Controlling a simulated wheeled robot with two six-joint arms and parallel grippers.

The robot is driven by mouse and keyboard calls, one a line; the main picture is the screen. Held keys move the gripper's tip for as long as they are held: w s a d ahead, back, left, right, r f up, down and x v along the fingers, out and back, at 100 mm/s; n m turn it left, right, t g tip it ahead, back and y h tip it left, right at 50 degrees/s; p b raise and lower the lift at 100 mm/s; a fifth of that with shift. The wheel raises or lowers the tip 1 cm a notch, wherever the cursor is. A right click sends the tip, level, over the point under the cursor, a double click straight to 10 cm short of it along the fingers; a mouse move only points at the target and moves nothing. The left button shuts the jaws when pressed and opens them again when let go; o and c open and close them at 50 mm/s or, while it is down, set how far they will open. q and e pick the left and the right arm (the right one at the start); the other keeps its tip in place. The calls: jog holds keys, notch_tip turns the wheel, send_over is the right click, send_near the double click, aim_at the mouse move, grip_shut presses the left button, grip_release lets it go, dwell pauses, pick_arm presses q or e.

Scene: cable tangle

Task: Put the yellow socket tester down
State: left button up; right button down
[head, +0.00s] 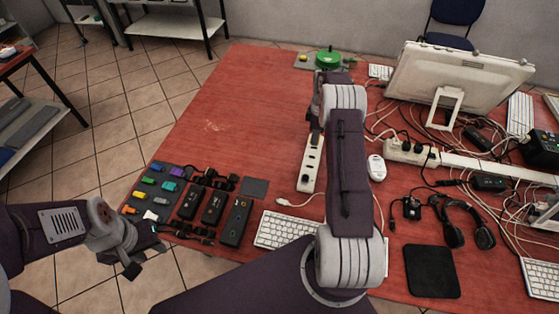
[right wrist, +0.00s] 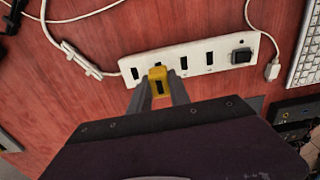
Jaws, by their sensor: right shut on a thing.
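The yellow socket tester (right wrist: 157,75) is between the fingers of my right gripper (right wrist: 160,88), which is shut on it. In the right wrist view it overlaps the near edge of a white power strip (right wrist: 195,62), in front of one of its slots. I cannot tell whether it touches the strip. In the head view my right arm hides the tester; the strip (head: 311,165) shows just left of that arm. My left gripper (head: 144,250) is open and empty off the table's front left edge.
Several coloured adapters (head: 150,181) and black power bricks (head: 213,207) lie at the front left. A keyboard (head: 285,230), loose cables and a headset (head: 468,225) crowd the front and right. A green round object (head: 328,59) stands at the back. The red table's left middle (head: 235,120) is clear.

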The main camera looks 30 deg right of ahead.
jog(key=s+a+r+n+p, duration=0.3)
jog(key=s+a+n, duration=0.3)
jog(key=a+n, duration=0.35)
jog(key=s+a+r+n+p, duration=0.2)
jog(key=s+a+r+n, duration=0.1)
jog(key=s+a+n, duration=0.6)
jog(key=shift+m, duration=0.35)
jog(key=w+a+f, duration=0.2)
jog(key=w+a, duration=0.1)
jog(key=w+a+f+p, duration=0.1)
jog(key=w+a+f, duration=0.2)
jog(key=w, duration=0.1)
jog(key=w+a+f, duration=0.2)
jog(key=w+a, duration=0.1)
jog(key=w, duration=0.1)
jog(key=shift+a+f, duration=0.1)
jog(key=shift+f, duration=0.1)
notch_tip(320, 180, down, 3)
jog(key=shift+s+f+p, duration=0.15)
jog(key=shift+p, duration=0.4)
jog(key=shift+f, duration=0.35)
